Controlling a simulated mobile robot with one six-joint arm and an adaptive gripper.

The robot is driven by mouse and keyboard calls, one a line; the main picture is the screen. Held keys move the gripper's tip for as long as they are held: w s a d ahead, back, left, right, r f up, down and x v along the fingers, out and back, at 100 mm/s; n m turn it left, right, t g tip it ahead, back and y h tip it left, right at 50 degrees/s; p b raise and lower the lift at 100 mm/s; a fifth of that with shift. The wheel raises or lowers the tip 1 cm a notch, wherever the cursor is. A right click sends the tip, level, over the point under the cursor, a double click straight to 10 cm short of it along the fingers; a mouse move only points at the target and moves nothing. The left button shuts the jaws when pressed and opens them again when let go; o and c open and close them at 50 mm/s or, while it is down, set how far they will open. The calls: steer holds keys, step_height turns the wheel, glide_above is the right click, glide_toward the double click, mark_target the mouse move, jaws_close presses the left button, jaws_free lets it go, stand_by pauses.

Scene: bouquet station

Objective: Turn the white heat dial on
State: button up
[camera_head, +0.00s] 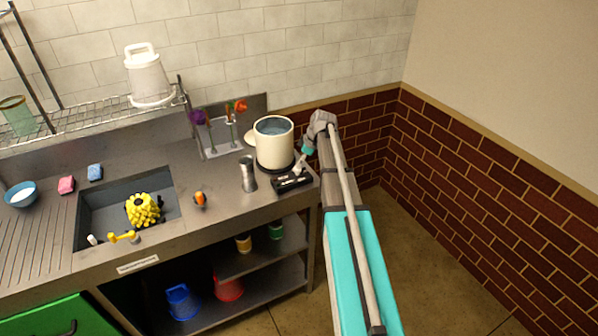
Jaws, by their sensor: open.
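The white heat dial cannot be made out clearly in the head view. A cream pot (274,148) stands upright on a dark round base (270,168) near the right end of the steel counter, and the dial may be hidden behind my gripper. My gripper (293,181) is small and dark at the end of my arm, just in front and to the right of the pot. It points down toward the counter and is open. Nothing shows clearly between its fingers. I cannot tell whether it touches anything.
A metal shaker (248,174) stands left of my gripper, near the pot. A flower holder (219,151) is behind it. The sink (97,207) holds a yellow bumpy object (142,209). An orange-topped item (200,200) sits beside the sink. A brick wall (500,205) bounds the right side.

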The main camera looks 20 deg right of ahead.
mark_target(297, 171)
steer(key=shift+b+x, duration=1.4)
steer(key=shift+x, duration=0.45)
